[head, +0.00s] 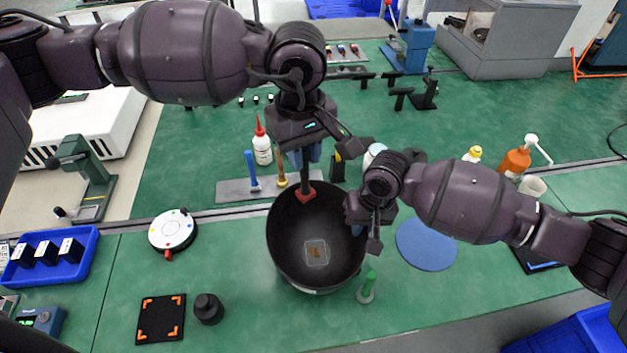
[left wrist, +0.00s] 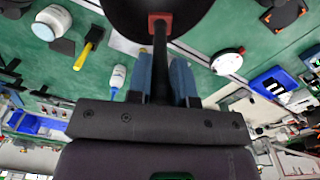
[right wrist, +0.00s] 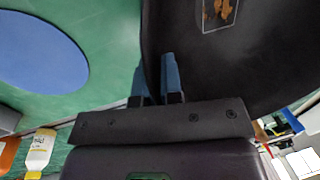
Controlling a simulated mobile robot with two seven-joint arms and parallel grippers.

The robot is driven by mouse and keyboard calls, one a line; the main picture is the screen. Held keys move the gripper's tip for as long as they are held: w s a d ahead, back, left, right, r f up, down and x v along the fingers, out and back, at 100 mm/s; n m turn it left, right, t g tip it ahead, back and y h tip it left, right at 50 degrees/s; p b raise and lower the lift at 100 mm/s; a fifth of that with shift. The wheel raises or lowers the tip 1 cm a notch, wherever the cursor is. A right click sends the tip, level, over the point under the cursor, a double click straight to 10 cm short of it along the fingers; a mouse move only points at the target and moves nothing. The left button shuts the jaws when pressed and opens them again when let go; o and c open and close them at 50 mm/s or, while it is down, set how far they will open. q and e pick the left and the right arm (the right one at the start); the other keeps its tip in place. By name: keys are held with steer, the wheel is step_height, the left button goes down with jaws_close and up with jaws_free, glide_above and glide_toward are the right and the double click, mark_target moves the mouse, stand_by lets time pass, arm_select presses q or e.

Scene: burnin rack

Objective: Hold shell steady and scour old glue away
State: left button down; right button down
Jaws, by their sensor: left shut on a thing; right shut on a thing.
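The shell (head: 290,240) is a large black bowl on the green bench, open side up. A patch of brown old glue (head: 316,252), framed by a pale outline, lies on its inner floor; the patch also shows in the right wrist view (right wrist: 222,12). My right gripper (head: 368,222) is shut on the shell's right rim, with the wall between its blue fingers (right wrist: 158,82). My left gripper (head: 308,155) is shut on the dark handle of a scouring tool with a red head (head: 306,194). The red head is over the shell's far inner side; I cannot tell whether it touches.
A grey tool mat (head: 232,190) with a blue-handled tool (head: 252,170) lies behind the shell. A white-bodied bottle with a red tip (head: 262,146) stands there. A green-topped peg (head: 368,285) and blue disc (head: 426,244) are right of the shell. A black knob (head: 208,308) is left.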

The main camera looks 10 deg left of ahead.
arm_select(q)
steer(key=s+d+f+m, duration=0.1)
steer(key=s+f+m, duration=0.1)
steer(key=f+m, duration=0.3)
steer(key=s+d+f+m, duration=0.1)
steer(key=f+m, duration=0.4)
steer(key=m, duration=0.7)
steer(key=shift+s+d+f+m, duration=0.3)
steer(key=shift+s+d+f, duration=0.05)
steer(key=shift+d, duration=0.25)
